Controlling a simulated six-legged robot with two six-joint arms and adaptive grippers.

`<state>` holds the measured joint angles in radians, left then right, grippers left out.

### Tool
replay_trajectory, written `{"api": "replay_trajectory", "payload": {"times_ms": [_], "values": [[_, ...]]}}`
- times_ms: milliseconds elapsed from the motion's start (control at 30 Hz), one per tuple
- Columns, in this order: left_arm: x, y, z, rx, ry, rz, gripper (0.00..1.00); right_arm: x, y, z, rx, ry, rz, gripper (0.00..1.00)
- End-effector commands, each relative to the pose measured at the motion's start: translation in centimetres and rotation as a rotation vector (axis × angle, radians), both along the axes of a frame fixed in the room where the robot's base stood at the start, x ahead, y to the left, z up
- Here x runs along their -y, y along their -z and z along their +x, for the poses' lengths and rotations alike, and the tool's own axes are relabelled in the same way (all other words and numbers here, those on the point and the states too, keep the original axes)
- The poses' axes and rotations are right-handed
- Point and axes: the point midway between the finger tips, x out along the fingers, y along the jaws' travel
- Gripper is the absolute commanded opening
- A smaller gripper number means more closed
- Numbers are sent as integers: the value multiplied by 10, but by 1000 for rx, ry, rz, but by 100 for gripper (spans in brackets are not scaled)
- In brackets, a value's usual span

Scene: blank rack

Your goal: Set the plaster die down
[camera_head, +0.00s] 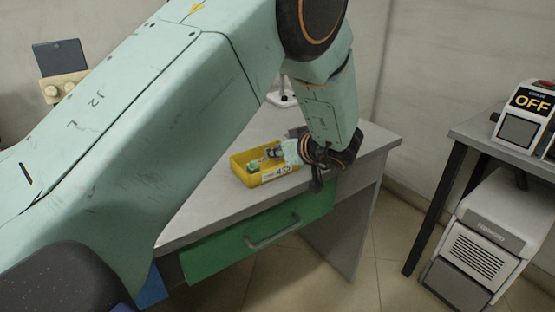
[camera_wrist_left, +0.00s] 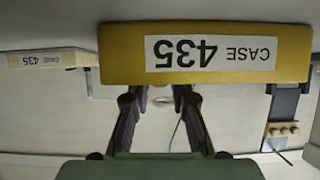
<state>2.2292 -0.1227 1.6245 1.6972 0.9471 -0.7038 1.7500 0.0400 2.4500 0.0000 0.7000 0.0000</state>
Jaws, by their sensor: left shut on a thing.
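A yellow tray (camera_head: 279,180) with a white case label stands on the grey desk near its right end. In the left wrist view its labelled front wall (camera_wrist_left: 215,75) reads CASE 435 upside down. My left gripper (camera_head: 273,153) reaches over the tray from the right with its fingers low over the inside. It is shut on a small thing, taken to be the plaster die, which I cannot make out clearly. In the wrist view both fingers pass behind the tray wall, which hides their tips. Small parts, one green, lie in the tray. My right gripper is not in view.
The grey desk (camera_head: 205,205) has free room left of the tray. A green drawer front (camera_head: 257,238) is below. A knobbed block with a dark tablet (camera_head: 60,57) is at the back left. At right, a table carries a machine reading OFF (camera_head: 533,100); a white unit (camera_head: 485,245) stands below.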

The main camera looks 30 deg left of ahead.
Motion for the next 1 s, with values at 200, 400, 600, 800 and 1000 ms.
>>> {"api": "replay_trajectory", "payload": {"times_ms": [200,400,600,800,1000], "values": [[0,11,0,2,-1,-1,0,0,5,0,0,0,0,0],[0,12,0,1,0,0,0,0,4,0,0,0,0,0],[0,15,0,2,-1,-1,28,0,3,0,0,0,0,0],[0,15,0,1,0,0,30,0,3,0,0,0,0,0],[0,11,0,3,-1,0,30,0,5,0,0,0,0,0]]}}
